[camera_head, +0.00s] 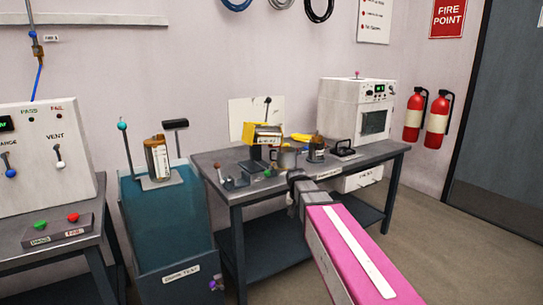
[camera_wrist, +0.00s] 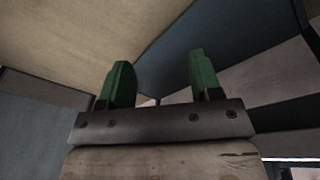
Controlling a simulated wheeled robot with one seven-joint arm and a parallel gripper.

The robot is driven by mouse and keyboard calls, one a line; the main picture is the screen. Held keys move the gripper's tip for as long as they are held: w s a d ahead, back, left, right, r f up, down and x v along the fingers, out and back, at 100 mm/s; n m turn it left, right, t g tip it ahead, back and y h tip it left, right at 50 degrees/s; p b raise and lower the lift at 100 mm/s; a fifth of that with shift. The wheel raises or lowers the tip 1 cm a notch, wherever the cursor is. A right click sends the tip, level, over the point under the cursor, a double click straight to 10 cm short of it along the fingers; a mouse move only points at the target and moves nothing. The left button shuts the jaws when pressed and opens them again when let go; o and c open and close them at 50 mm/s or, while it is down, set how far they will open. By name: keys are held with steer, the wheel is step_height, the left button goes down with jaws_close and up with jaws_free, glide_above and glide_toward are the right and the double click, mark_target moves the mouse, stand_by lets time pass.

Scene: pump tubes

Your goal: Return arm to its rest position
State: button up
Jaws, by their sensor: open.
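My pink arm (camera_head: 348,250) reaches from the lower right of the head view toward the front edge of the middle workbench. Its grey end (camera_head: 300,190) overlaps the bench edge in the picture; I cannot tell whether it touches. The fingers are not clear there. In the wrist view my gripper (camera_wrist: 161,82) shows two green fingers standing well apart with nothing between them. Behind them are plain tan, blue-grey and dark surfaces that I cannot name for sure.
The workbench (camera_head: 225,160) holds a yellow device (camera_head: 262,133), a metal cup (camera_head: 286,158) and a white oven-like machine (camera_head: 352,108). Left are a teal test tank (camera_head: 165,225) with a cylinder (camera_head: 157,158) on top and a control panel (camera_head: 45,150). Floor at right (camera_head: 455,245) is clear.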

steer(key=s+d+f+n, duration=0.1)
steer(key=s+d+f, duration=0.2)
steer(key=s+f, duration=0.3)
steer(key=s+d+f+n+g+y, duration=0.1)
steer(key=s+d+f, duration=0.3)
steer(key=s, duration=0.7)
step_height(320, 180, down, 3)
steer(key=shift+s+r, duration=0.15)
steer(key=shift+s, duration=0.1)
stand_by(0.4)
